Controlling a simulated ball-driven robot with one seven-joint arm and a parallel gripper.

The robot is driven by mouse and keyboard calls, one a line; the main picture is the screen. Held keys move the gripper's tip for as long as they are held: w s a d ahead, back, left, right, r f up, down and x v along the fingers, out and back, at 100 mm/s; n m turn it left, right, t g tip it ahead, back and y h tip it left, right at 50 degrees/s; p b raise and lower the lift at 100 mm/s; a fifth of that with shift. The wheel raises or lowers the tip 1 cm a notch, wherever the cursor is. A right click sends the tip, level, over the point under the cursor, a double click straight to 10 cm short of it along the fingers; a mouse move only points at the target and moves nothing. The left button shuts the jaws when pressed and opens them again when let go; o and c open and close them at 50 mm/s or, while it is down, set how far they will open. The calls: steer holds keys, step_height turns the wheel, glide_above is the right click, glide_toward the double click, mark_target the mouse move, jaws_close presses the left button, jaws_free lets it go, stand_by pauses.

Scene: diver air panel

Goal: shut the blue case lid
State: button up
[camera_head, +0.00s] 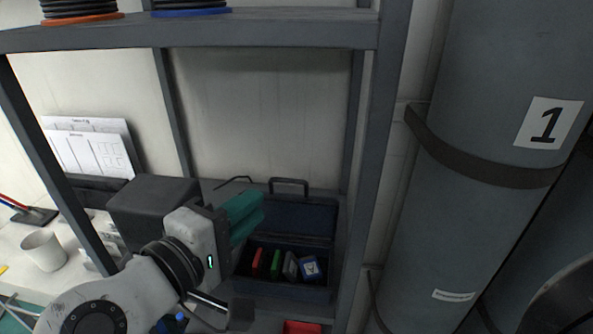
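The blue case (283,291) is dark navy and stands on a shelf, low in the middle of the head view. Its lid (300,217) is open and stands up at the back, with a dark handle (288,186) at its top edge. My gripper (250,215) is in front of the case's left side, with its teal finger parts overlapping the left part of the lid in the picture. I cannot tell whether they touch the lid or whether the fingers are apart. My arm and gripper hide the case's left end.
Red (257,262), green (276,264) and blue-and-white (310,267) items sit inside the case. A dark box (152,208) stands left of my gripper. A shelf post (366,170) and a grey cylinder marked 1 (480,160) are on the right. A white mug (42,250) stands far left.

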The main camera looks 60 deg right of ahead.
mark_target(286, 182)
steer(key=d, duration=0.7)
steer(key=d+f+p, duration=0.1)
steer(key=d, duration=0.2)
steer(key=shift+s+d+f, duration=0.1)
steer(key=shift+s+d, duration=0.15)
steer(key=shift+c, duration=0.2)
jaws_close()
